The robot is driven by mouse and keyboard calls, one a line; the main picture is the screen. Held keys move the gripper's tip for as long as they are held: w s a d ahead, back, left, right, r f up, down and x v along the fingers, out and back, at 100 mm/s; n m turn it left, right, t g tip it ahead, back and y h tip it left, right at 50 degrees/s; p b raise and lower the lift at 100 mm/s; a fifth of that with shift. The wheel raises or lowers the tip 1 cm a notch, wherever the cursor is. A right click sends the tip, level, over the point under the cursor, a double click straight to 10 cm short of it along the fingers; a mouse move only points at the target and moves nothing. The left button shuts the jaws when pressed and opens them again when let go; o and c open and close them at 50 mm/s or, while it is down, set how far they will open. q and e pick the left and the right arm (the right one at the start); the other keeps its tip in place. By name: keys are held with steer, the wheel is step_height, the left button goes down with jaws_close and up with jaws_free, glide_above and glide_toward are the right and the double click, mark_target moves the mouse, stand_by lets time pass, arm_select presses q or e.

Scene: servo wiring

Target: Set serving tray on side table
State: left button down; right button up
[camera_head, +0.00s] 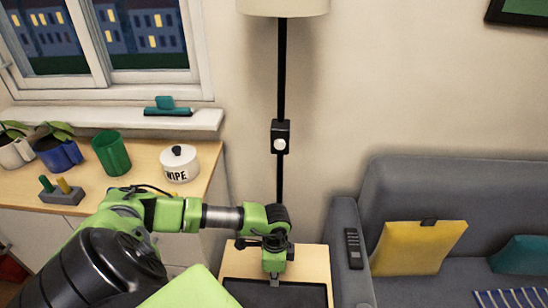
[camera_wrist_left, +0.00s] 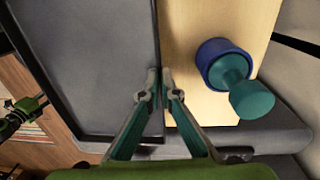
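A dark serving tray (camera_head: 300,295) shows at the bottom of the head view, over the light wooden side table (camera_head: 312,262). The near part of the tray is cut off by the frame. My left gripper (camera_head: 275,274) points down at the tray's far rim. In the left wrist view the fingertips (camera_wrist_left: 160,76) are close together on the rim of the tray (camera_wrist_left: 95,60), with bare wood of the side table (camera_wrist_left: 190,35) beside it. Whether the tray rests on the wood is unclear. A green and black part (camera_wrist_left: 22,115), possibly my right gripper, shows at the left edge.
A blue and teal object (camera_wrist_left: 222,62) stands on the wood close to the fingers. A grey sofa (camera_head: 345,225) with a remote (camera_head: 354,248) adjoins the side table on the right. A lamp pole (camera_head: 281,180) rises behind it. A cabinet (camera_head: 205,165) with pots stands left.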

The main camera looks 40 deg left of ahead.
arm_select(q)
steer(key=shift+w+a+f, duration=0.25)
steer(key=shift+w+f, duration=0.05)
steer(key=shift+f, duration=0.2)
steer(key=shift+w+a+f, duration=0.1)
steer(key=shift+a+f, duration=0.05)
steer(key=shift+f, duration=1.55)
steer(key=c, duration=2.3)
jaws_free()
steer(key=shift+f, duration=0.1)
steer(key=r, duration=1.2)
steer(key=shift+w+a+r, duration=0.1)
steer(key=shift+w+a, duration=0.15)
